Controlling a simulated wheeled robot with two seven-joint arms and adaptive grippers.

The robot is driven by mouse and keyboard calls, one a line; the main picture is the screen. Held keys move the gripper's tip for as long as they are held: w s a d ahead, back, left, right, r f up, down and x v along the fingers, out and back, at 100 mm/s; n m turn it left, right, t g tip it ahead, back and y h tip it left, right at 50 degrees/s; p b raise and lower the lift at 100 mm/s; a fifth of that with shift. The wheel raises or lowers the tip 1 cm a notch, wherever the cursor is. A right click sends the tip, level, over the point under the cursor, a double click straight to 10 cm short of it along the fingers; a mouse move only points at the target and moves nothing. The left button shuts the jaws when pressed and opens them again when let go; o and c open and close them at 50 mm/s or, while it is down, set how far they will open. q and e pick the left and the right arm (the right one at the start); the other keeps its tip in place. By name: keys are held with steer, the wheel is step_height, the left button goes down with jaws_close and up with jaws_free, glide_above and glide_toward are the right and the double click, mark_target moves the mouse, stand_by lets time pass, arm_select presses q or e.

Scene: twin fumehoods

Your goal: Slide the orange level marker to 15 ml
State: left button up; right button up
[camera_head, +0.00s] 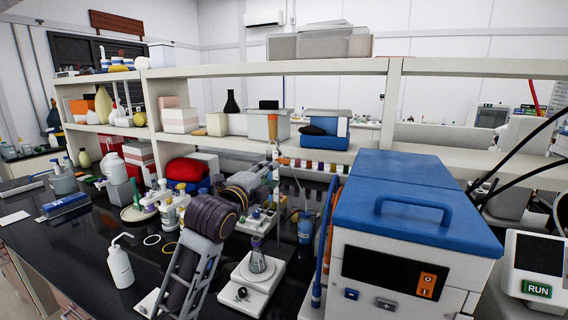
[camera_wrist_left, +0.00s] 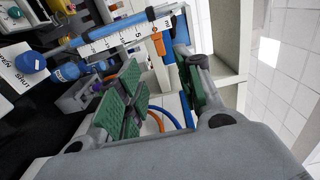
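In the left wrist view, a blue-and-white graduated column (camera_wrist_left: 115,38) with dark numbers and tick marks lies slanted across the picture. A small orange piece (camera_wrist_left: 158,43), which looks like the level marker, sits on its side near the right end of the scale. I cannot read its exact value. My left gripper (camera_wrist_left: 163,82) is open, its green-padded fingers apart. The column crosses beyond the fingertips, and nothing shows gripped. In the head view my left gripper (camera_head: 270,172) reaches over the bench, small and partly hidden by my arm. My right gripper is not in view.
A large blue-lidded machine (camera_head: 400,200) stands at right. A small white device with a flask (camera_head: 256,262) and a white wash bottle (camera_head: 120,265) stand on the black bench. Crowded shelves (camera_head: 235,140) run behind. An orange tube (camera_wrist_left: 155,119) curves below the fingers in the wrist view.

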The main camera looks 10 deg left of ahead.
mark_target(285, 162)
arm_select(q)
steer(key=shift+w+d+p, duration=0.3)
steer(key=shift+w+d, duration=0.05)
steer(key=shift+w, duration=1.55)
steer(key=shift+w+d+p, duration=0.35)
steer(key=shift+w+d, duration=0.05)
steer(key=shift+w, duration=1.45)
steer(key=shift+w+d+p, duration=0.3)
steer(key=shift+w+d, duration=0.05)
steer(key=shift+w, duration=1.55)
jaws_close()
